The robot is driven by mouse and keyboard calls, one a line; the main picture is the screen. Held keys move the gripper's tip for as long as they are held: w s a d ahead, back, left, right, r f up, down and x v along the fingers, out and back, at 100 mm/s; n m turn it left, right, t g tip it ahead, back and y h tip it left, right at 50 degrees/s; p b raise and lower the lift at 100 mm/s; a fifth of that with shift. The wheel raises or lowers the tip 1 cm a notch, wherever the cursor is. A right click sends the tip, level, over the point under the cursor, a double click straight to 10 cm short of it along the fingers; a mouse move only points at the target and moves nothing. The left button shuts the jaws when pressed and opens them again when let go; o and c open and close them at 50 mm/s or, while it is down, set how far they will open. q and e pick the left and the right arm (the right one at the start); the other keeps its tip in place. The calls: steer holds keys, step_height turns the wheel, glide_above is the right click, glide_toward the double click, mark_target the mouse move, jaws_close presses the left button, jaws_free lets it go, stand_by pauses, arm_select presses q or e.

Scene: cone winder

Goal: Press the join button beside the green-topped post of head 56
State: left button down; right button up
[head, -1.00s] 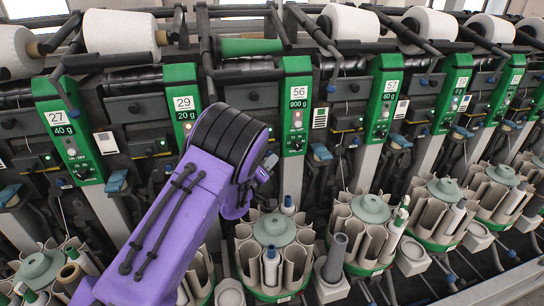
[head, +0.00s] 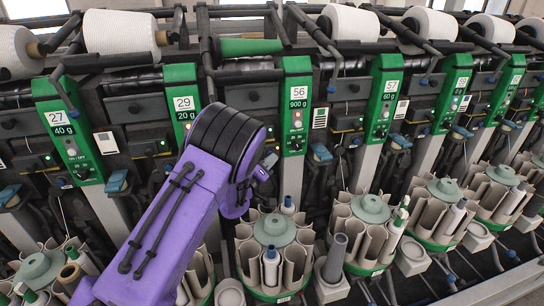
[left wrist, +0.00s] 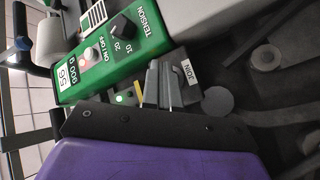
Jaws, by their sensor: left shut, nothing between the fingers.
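The green-topped post of head 56 (head: 296,105) stands at the centre of the head view, labelled 56 and 900 g. In the left wrist view its green face (left wrist: 105,55) carries the tension knob (left wrist: 124,27). A white JOIN label (left wrist: 186,72) is on the dark panel beside the post. My left gripper (left wrist: 164,68) has its two grey fingers together, empty, in front of this panel just beside the label. I cannot make out the join button; the fingers may cover it. In the head view my purple arm hides most of the gripper. My right gripper is not in view.
Posts 29 (head: 184,103) and 57 (head: 388,88) stand on either side. Round magazines with paper-coloured tubes (head: 274,232) stand below in front. A yellow piece (left wrist: 138,88) and a lit green lamp (left wrist: 120,99) are close to my fingers.

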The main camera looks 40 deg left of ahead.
arm_select(q)
steer(key=shift+s+d, duration=0.45)
steer(key=shift+d, duration=0.1)
steer(key=shift+d, duration=0.1)
steer(key=shift+s+d+p, duration=0.4)
steer(key=shift+s+d, duration=1.25)
steer(key=shift+d, duration=0.15)
